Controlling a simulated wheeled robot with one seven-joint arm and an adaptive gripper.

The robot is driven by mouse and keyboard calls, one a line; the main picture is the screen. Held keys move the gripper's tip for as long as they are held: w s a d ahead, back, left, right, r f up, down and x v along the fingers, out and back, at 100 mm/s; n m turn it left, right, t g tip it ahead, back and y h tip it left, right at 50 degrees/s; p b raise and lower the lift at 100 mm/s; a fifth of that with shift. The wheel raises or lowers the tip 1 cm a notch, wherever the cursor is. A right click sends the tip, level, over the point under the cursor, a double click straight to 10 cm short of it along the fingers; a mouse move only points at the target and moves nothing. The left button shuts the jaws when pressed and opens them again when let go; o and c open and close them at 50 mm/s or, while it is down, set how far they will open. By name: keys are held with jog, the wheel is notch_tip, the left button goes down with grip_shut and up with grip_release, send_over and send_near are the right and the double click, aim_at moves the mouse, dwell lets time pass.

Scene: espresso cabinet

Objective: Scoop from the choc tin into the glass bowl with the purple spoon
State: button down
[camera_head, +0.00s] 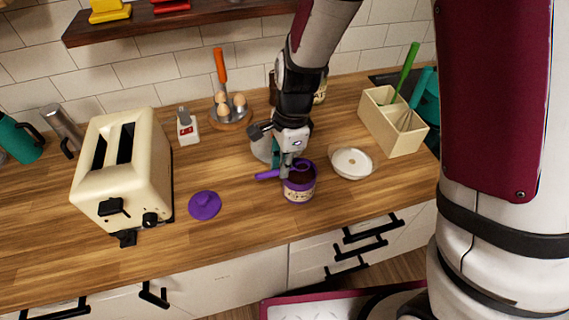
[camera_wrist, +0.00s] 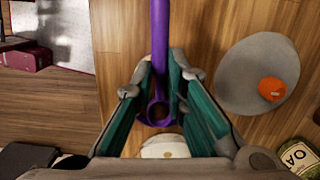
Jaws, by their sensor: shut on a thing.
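The purple spoon (camera_head: 267,175) is in my gripper (camera_head: 286,172), which is shut on its handle. The handle points left in the head view and runs up the picture in the wrist view (camera_wrist: 160,40). The choc tin (camera_head: 300,194), purple-labelled with a dark brown inside, stands open right below my gripper. The spoon's far end is at the tin's mouth; whether it touches the contents is unclear. In the wrist view a purple ring with brown inside shows between my fingers (camera_wrist: 160,100). The glass bowl (camera_head: 352,163), with a pale inside, stands just right of the tin.
A purple lid (camera_head: 205,205) lies left of the tin. A cream toaster (camera_head: 125,170) stands farther left. A wooden box (camera_head: 393,122) with green-handled utensils is behind right. An egg holder (camera_head: 231,114) stands behind. A grey round thing (camera_wrist: 240,65) is close behind the tin.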

jog(key=shift+s+a+r+h+p, duration=0.15)
jog(key=shift+a+h+p, duration=0.1)
jog(key=shift+h+p, duration=0.25)
jog(key=shift+a+r+p, duration=0.1)
jog(key=shift+r+p, duration=1.05)
jog(key=shift+r, duration=0.35)
